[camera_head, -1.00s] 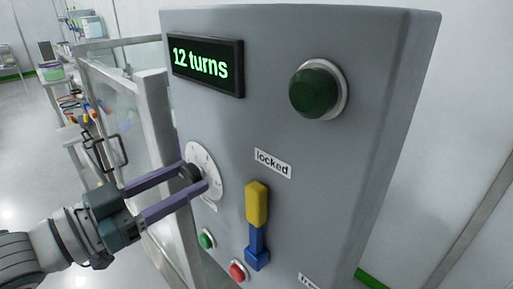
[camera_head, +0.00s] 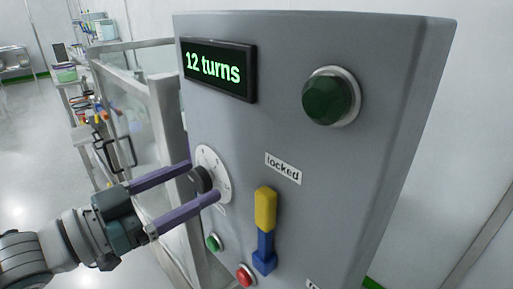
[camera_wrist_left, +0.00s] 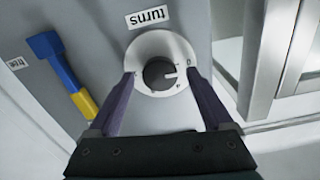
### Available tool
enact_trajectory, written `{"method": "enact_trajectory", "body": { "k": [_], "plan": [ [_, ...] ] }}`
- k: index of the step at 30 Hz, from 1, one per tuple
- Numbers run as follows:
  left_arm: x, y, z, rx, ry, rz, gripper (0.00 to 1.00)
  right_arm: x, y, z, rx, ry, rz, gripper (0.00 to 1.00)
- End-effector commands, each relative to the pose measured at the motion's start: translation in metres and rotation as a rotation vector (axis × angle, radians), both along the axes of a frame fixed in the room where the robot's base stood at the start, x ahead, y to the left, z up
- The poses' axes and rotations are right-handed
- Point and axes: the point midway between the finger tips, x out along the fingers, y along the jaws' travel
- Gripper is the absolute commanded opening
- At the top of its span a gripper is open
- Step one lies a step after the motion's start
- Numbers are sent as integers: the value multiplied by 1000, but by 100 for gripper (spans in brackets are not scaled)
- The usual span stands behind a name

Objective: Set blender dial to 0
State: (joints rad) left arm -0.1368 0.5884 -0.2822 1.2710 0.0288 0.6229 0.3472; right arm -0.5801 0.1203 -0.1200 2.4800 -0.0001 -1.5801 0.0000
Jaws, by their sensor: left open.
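The dial is a white disc (camera_head: 222,166) with a black knob (camera_head: 202,180) on the grey panel, below the display (camera_head: 220,70) reading "12 turns". My left gripper (camera_head: 205,181) is open, one finger on each side of the knob. In the left wrist view the knob (camera_wrist_left: 160,74) sits between the spread fingertips, with gaps visible. Its white mark points right, near what looks like a 0, but the small markings are hard to read. A "turns" label (camera_wrist_left: 147,17) is by the disc. My right gripper is out of view.
A yellow and blue lever (camera_head: 265,228) stands right of the dial below a "locked" label (camera_head: 283,168). Green (camera_head: 214,242) and red (camera_head: 246,274) buttons sit below, and a large dark green button (camera_head: 331,97) above. A metal-framed clear door (camera_head: 125,95) is left of the panel.

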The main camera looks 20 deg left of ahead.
Motion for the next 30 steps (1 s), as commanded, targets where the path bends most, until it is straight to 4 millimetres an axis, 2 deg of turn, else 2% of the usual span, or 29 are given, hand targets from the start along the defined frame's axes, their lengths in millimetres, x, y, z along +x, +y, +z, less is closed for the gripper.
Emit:
{"method": "enact_trajectory", "body": {
  "k": [15,21,30],
  "plan": [
    [-78,32,-1,1,3,-1,84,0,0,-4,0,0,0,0],
    [-89,37,0,0,-1,0,84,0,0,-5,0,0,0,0],
    [-89,37,1,0,-1,0,84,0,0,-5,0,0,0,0]
  ]
}}
